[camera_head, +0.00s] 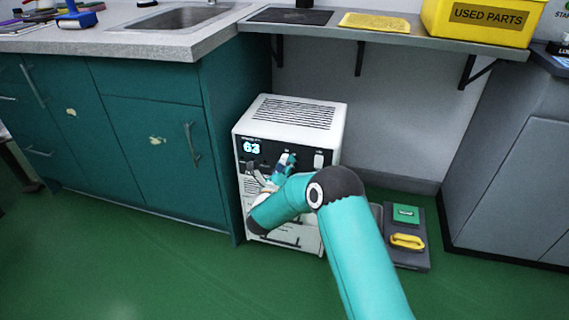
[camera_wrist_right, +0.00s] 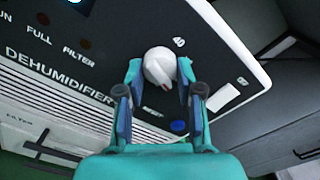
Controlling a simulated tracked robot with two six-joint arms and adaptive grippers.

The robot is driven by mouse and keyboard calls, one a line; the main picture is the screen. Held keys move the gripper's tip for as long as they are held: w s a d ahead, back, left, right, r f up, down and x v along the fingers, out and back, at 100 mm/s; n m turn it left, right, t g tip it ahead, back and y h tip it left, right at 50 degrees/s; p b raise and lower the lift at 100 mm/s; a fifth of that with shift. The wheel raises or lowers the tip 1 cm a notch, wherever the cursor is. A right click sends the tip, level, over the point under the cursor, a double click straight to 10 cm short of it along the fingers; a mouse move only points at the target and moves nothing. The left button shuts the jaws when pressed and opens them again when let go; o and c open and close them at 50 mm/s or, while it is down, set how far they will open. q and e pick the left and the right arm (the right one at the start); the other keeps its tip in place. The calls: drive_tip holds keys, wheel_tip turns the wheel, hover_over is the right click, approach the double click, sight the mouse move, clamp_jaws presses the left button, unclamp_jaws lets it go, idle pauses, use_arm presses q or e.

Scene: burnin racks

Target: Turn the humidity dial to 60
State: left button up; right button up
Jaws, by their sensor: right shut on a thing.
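The dehumidifier (camera_head: 300,117) is a white box on the floor with a dark control panel. Its blue display (camera_head: 251,147) reads 63. In the right wrist view the humidity dial (camera_wrist_right: 158,62) is a round white knob with a raised grip and a small red mark. My right gripper (camera_wrist_right: 159,72) is shut on the dial, with one finger on each side. My left gripper is not in view.
A counter with a sink (camera_head: 170,17) stands above teal cabinets (camera_head: 150,130) at left. A shelf (camera_head: 390,36) with a yellow used parts bin (camera_head: 484,20) hangs above the dehumidifier. A dark tray (camera_head: 418,258) lies on the floor at right. Green floor is clear in front.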

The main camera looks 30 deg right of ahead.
drive_tip(key=shift+w+a+n, duration=0.1)
drive_tip(key=shift+a+n, duration=0.05)
drive_tip(key=shift+n, duration=0.65)
drive_tip(key=o, duration=1)
drive_tip(key=shift+c, duration=0.2)
drive_tip(key=shift+o, duration=1)
drive_tip(key=v, duration=1.2)
drive_tip(key=shift+f, duration=0.15)
